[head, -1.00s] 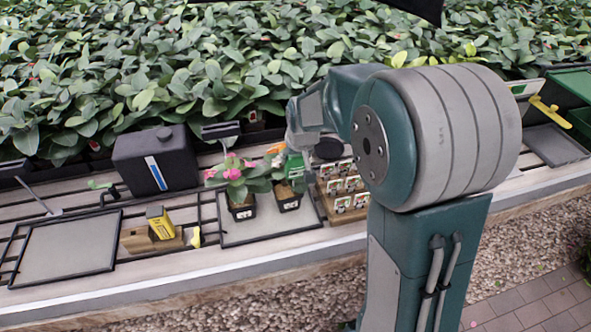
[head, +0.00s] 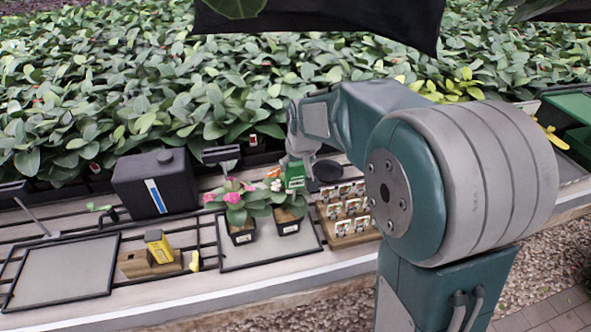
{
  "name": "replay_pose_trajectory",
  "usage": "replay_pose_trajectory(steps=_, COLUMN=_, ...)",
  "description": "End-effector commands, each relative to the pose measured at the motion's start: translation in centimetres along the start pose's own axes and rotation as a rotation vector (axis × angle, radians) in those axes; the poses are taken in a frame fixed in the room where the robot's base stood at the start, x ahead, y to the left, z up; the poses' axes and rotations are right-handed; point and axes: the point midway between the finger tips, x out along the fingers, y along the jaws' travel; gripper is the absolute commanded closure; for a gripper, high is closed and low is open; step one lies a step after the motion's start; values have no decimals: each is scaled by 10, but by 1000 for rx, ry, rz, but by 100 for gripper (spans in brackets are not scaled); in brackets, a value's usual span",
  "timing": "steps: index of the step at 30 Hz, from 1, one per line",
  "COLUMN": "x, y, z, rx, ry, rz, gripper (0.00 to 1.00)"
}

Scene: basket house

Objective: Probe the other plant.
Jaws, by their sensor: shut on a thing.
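Two potted plants stand side by side on a grey tray (head: 270,255). The left plant (head: 238,210) has pink flowers and a black pot with a white label. The right plant (head: 288,210) has a small orange bloom and a similar pot. My gripper (head: 298,163) is shut on a green meter with a white label (head: 294,177), above and just behind the right plant. The fingers are small and partly hidden. Any probe tip below the meter is hidden by leaves, so I cannot tell whether it touches soil.
A wooden rack of small cards (head: 347,210) stands close to the right of the pots. A black canister (head: 157,183) and a yellow device (head: 158,245) by a wooden block are left. A bare grey tray (head: 65,270) lies far left. Dense foliage fills the back.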

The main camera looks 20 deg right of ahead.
Motion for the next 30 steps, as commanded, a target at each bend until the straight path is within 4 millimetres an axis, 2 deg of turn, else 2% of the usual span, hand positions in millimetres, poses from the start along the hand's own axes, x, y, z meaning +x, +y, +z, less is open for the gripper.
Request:
replay_pose_trajectory(steps=21, x=-47, y=3, z=-17, rx=0, ry=2, rz=0, gripper=83)
replay_pose_trajectory(steps=30, x=-52, y=4, z=-18, rx=0, ry=1, rz=0, gripper=83)
